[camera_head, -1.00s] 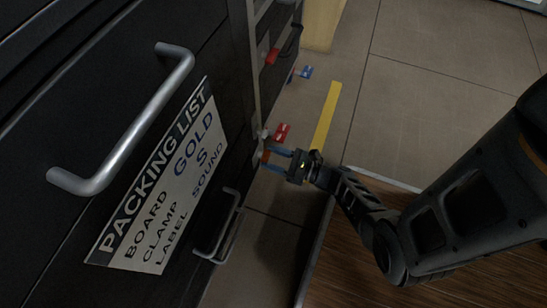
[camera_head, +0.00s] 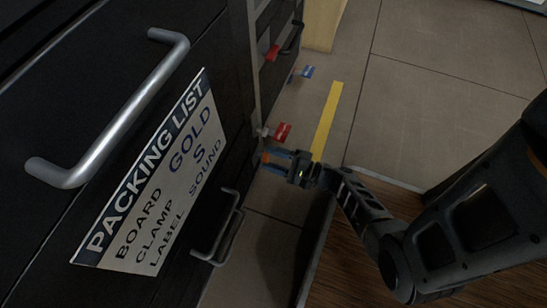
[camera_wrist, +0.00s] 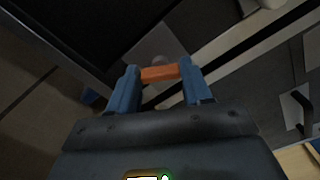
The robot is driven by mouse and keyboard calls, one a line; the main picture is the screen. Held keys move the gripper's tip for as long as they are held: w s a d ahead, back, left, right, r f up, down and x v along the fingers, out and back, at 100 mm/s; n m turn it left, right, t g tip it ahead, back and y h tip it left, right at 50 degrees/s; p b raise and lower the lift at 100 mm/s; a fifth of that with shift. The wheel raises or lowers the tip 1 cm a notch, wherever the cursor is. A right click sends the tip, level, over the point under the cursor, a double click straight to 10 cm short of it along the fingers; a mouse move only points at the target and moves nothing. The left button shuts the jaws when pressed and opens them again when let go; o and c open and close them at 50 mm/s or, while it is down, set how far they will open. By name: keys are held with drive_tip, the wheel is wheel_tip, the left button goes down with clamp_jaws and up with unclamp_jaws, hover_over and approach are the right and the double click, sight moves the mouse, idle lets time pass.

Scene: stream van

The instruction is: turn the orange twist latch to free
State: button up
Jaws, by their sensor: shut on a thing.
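The orange twist latch (camera_wrist: 160,73) shows in the wrist view as a short orange bar between my two blue fingers. In the head view only a small orange patch of the latch (camera_head: 265,157) shows at the edge of the dark cabinet, mostly covered by the fingers. My gripper (camera_head: 272,158) reaches the latch from the right, with its fingers pointing left at the cabinet. In the wrist view my gripper (camera_wrist: 160,82) is shut on the orange bar, a finger at each end. The exact turn angle of the latch is hard to tell.
A red tag (camera_head: 282,132) sits just above the latch. A red piece (camera_head: 272,53) and a blue piece (camera_head: 303,72) are farther back. The packing list sign (camera_head: 160,175) and a large handle (camera_head: 120,115) are on the dark front. A lower handle (camera_head: 220,230) stands out nearby.

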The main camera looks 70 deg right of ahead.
drive_tip(key=n, duration=0.5)
drive_tip(key=shift+f+n, duration=0.15)
drive_tip(key=shift+n, duration=0.25)
idle(0.4)
drive_tip(key=o, duration=1.1)
drive_tip(key=shift+c, duration=0.2)
drive_tip(key=s+p, duration=0.1)
drive_tip(key=s, duration=0.7)
drive_tip(key=shift+d, duration=0.1)
